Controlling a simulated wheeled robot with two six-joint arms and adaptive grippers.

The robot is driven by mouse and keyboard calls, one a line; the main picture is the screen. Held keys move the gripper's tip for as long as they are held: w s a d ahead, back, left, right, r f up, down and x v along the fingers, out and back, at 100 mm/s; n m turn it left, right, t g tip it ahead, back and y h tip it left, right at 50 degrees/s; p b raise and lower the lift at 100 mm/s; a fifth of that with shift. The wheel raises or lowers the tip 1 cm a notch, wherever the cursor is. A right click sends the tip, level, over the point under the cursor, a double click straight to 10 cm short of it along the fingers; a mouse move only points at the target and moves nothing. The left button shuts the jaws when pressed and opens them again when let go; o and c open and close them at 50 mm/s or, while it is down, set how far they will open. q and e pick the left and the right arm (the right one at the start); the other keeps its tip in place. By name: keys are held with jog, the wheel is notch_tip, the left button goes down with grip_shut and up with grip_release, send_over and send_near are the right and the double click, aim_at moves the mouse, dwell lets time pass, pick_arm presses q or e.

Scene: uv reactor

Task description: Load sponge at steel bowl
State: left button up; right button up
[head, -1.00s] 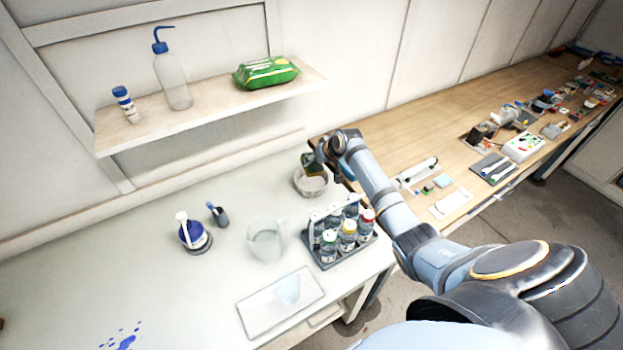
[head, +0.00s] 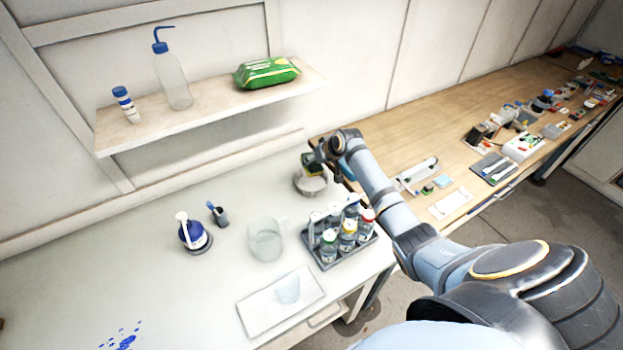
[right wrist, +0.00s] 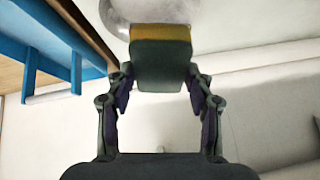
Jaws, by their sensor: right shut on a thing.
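The sponge (right wrist: 161,62), dark green with a yellow layer, is between the fingers of my right gripper (right wrist: 160,80) in the right wrist view. The gripper is shut on it. In the head view the right gripper (head: 318,158) holds the sponge at the rim of the steel bowl (head: 310,187), over its back part. The bowl (right wrist: 122,14) also shows partly behind the sponge in the right wrist view. Whether the sponge touches the bowl I cannot tell. My left gripper is not in view.
A bottle carrier (head: 340,247) stands in front of the bowl, with a clear beaker (head: 265,242) to its left. A white tray (head: 258,318) lies at the front. A blue object (right wrist: 62,50) is beside the bowl. The left of the white table is mostly clear.

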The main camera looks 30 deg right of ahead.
aim_at(315, 164)
notch_tip(315, 164, up, 2)
jog(key=shift+r+p, duration=0.2)
jog(key=shift+p, duration=1)
jog(key=shift+r, duration=0.85)
